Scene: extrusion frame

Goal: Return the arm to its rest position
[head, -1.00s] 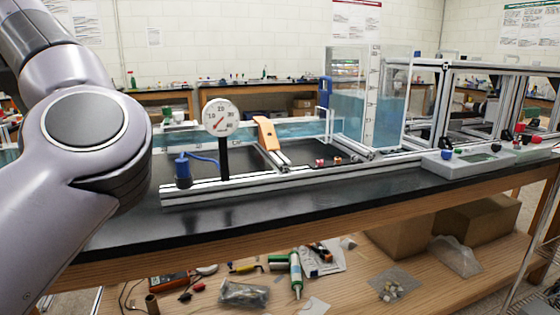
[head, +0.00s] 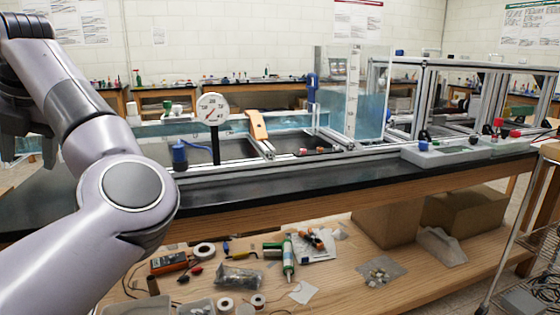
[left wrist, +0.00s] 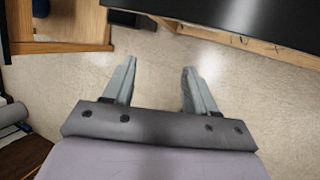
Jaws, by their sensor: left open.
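My left arm (head: 130,185) rises from the lower left of the head view and folds back down at the left edge. My left gripper (head: 28,158) hangs there, beside the left end of the black-topped bench (head: 280,200). In the left wrist view the gripper (left wrist: 158,70) is open, its two grey fingers apart with nothing between them. My right gripper is in neither view.
The aluminium extrusion frame (head: 240,165) stands on the bench with a round dial gauge (head: 212,108), an orange part (head: 257,125) and a clear tank (head: 350,95). The shelf below holds tools, tape and boxes (head: 465,210). In the wrist view, wooden furniture (left wrist: 60,25) and a dark bench edge (left wrist: 260,25) flank open floor.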

